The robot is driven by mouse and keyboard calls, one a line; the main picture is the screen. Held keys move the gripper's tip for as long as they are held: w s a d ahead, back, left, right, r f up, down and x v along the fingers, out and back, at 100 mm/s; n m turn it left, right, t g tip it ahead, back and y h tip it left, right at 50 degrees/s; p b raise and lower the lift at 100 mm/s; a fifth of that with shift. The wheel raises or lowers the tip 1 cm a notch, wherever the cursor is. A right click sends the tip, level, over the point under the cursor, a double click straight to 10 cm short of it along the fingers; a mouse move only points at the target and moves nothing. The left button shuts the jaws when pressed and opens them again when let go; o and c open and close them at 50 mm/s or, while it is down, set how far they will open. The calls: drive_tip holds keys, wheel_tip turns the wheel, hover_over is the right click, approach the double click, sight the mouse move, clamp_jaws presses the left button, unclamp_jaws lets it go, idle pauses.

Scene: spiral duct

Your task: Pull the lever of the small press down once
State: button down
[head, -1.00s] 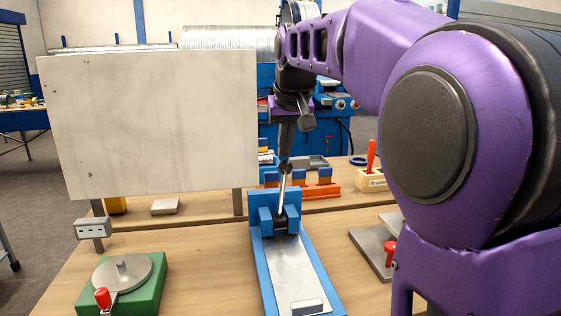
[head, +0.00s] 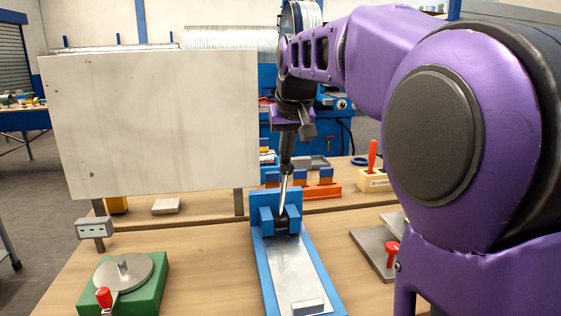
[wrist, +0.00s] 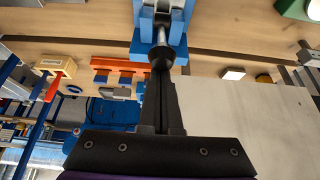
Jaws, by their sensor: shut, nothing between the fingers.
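The small press (head: 266,275) has a blue frame with a pale metal plate on its bed, and stands on the near bench in the middle of the head view. Its lever (head: 284,195) is a thin metal rod standing nearly upright from the blue bracket. In the wrist view the lever (wrist: 161,36) ends in a dark round knob (wrist: 162,57). My gripper (head: 287,157) is shut with nothing between its fingers. Its fingertips (wrist: 162,74) are right at the knob, seemingly above it. I cannot tell whether they touch.
A large pale board (head: 155,120) stands on posts left of my gripper. A green turntable device (head: 125,280) is at the front left. A grey plate with a red knob (head: 391,254) lies to the right. Orange-and-blue blocks (head: 300,182) stand behind the press. Bare bench lies either side of the press.

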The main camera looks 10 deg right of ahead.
sight(288, 167)
drive_tip(key=shift+s+f, duration=0.1)
drive_tip(key=shift+s, duration=0.05)
drive_tip(key=shift+s+f, duration=0.3)
drive_tip(key=shift+s, duration=0.4)
drive_tip(key=shift+s+f, duration=0.4)
drive_tip(key=shift+s, duration=0.25)
drive_tip(key=shift+s+f, duration=0.5)
drive_tip(key=shift+s, duration=0.15)
idle(0.4)
